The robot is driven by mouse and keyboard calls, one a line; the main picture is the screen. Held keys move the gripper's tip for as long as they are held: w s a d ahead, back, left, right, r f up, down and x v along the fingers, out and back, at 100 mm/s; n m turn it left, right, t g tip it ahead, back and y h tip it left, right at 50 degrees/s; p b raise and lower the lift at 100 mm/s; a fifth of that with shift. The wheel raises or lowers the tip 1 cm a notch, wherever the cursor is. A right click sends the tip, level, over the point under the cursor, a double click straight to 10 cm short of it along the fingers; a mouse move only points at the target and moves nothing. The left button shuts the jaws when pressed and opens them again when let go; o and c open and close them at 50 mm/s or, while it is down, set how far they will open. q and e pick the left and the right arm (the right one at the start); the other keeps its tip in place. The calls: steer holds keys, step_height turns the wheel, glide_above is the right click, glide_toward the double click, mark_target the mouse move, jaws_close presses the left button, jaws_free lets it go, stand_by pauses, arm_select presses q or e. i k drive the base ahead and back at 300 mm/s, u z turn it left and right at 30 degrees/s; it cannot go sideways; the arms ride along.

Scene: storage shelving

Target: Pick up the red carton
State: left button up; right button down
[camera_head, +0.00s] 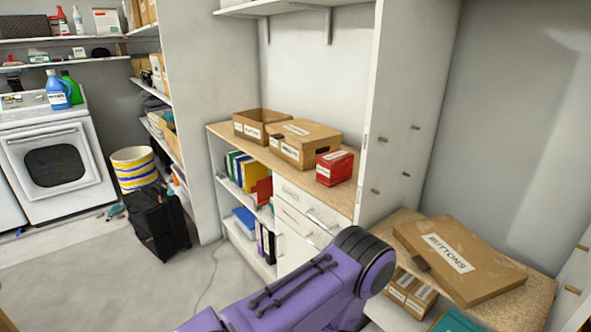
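The red carton (335,168) stands upright on the wood-coloured top of the shelf unit, near its right end. It has a white label on its front. It is beside a closed brown cardboard box (304,146) on its left and close to a tall white panel on its right. A purple link of one of my arms comes up from the bottom edge, below and in front of the carton. Neither of my grippers shows, so their states cannot be seen.
An open cardboard box (258,125) stands further left on the shelf top (228,130). A flat box labelled BUTTONS (460,262) lies on a lower surface at the right. A black suitcase (157,222) and a striped bin (134,168) stand at the left. The floor between is mostly clear.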

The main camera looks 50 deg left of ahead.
mark_target(334, 168)
steer(key=u, duration=3)
steer(key=i, duration=1.9)
steer(key=z, duration=3.35)
